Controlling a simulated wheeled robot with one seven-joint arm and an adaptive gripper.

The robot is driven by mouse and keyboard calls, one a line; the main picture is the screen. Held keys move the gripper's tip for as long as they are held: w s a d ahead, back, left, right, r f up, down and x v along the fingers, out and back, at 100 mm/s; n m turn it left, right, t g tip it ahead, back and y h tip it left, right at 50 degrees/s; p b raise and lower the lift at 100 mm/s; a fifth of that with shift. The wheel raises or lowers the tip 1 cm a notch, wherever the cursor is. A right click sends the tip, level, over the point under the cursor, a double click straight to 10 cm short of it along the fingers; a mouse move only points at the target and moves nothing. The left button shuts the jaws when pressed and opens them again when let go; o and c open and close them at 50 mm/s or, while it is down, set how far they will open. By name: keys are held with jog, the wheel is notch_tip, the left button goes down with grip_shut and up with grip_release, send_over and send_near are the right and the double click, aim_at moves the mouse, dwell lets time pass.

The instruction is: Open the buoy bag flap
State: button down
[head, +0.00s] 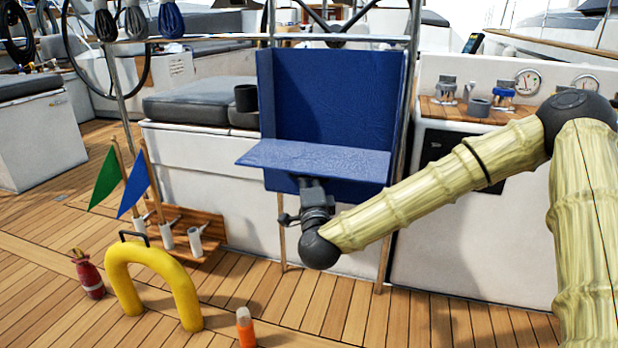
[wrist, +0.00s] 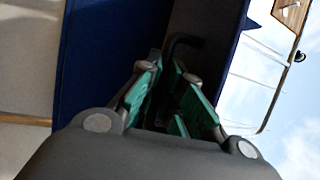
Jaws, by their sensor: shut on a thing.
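The blue buoy bag (head: 335,90) stands upright against the white cockpit seat, with its inside showing above the flap. Its blue flap (head: 315,158) sticks out from the front, roughly level. My gripper (head: 313,188) is under the flap, close to the bag's lower front. In the wrist view my gripper (wrist: 173,68) has its green-padded fingers close around a dark bent handle (wrist: 187,40) at the flap's shaded underside. The exact contact is partly hidden by the fingers. In that view, a blue panel of the bag (wrist: 100,60) is at the left.
A yellow horseshoe buoy (head: 155,265), red bottle (head: 88,275) and orange-and-white cylinder (head: 245,327) stand on the deck at left. Green (head: 104,181) and blue (head: 134,183) flags stand in a wooden rack (head: 212,222). Clear deck lies in front of the bag.

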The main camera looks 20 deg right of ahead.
jog(key=shift+s+a+r+g+p, duration=0.1)
jog(key=shift+r+g+p, duration=0.05)
jog(key=shift+r+p, duration=0.65)
jog(key=shift+s+a+r+g+p, duration=0.15)
jog(key=shift+r+p, duration=0.3)
jog(key=shift+p, duration=0.6)
jog(key=shift+d, duration=0.1)
jog(key=c, duration=1.8)
grip_release()
jog(key=shift+c, duration=0.2)
jog(key=shift+f, duration=0.1)
jog(key=v, duration=1.2)
